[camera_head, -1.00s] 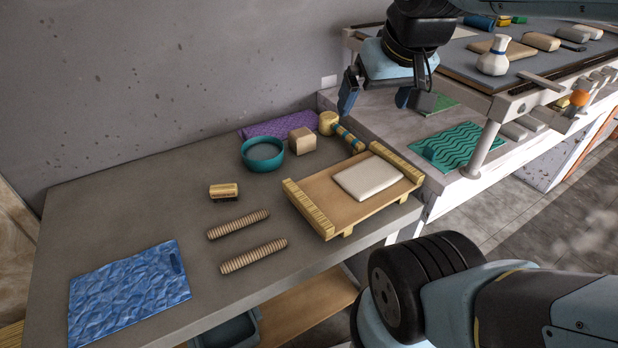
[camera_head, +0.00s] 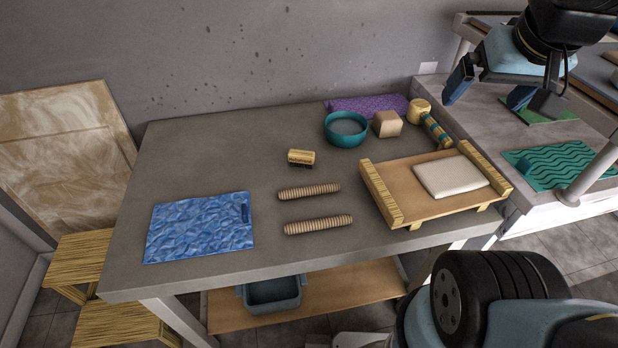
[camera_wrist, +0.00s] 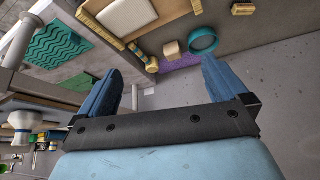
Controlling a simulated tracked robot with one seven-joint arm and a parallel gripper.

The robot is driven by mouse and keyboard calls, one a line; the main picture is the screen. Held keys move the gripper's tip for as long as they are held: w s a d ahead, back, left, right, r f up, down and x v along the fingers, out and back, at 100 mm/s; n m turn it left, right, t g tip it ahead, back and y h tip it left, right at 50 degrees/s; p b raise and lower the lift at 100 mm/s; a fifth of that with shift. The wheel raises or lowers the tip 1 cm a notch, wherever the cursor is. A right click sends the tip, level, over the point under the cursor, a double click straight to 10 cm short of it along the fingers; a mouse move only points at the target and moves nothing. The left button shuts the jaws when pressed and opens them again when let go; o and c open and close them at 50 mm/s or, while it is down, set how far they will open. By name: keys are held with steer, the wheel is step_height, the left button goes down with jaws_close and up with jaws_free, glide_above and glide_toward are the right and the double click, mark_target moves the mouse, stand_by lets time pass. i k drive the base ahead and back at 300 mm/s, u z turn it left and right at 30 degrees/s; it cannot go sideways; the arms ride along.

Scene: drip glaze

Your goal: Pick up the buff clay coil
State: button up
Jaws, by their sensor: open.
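Two ridged buff clay coils lie on the grey table in the head view, roughly parallel. The far coil (camera_head: 309,191) is slightly shorter, and the near coil (camera_head: 318,225) lies just in front of it. I cannot tell which one the task names. My gripper (camera_head: 493,92) is open and empty, raised at the upper right, well right of and beyond the coils. In the wrist view its two blue fingers (camera_wrist: 160,85) stand wide apart with nothing between them. The coils cannot be made out in the wrist view.
A blue textured mat (camera_head: 200,228) lies left of the coils. A wooden brush-like block (camera_head: 301,157) and a teal bowl (camera_head: 346,130) are behind. A wooden board with raised sides (camera_head: 397,176) holds a pale slab (camera_head: 449,175) on the right. Table space around the coils is clear.

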mark_target(326, 188)
steer(key=u, duration=0.45)
steer(key=k, duration=1.15)
steer(key=u, duration=1)
steer(key=i, duration=1.2)
steer(key=u, duration=0.1)
